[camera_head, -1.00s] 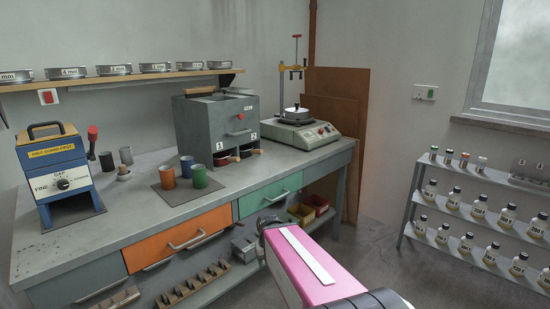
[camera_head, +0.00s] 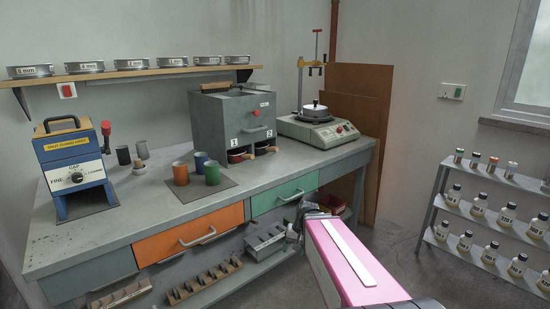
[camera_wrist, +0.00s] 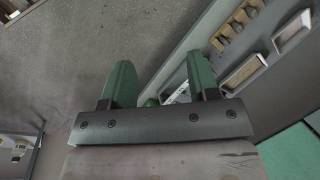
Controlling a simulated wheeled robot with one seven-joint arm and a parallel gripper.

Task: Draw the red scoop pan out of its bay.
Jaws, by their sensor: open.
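Coloured cups (camera_head: 196,168) stand on a mat left of the box. A blue machine (camera_head: 73,165) stands far left, and a hotplate (camera_head: 318,130) right. The bench front has orange (camera_head: 190,234) and green (camera_head: 285,194) drawers with handles. A bottle rack (camera_head: 478,228) stands at right.

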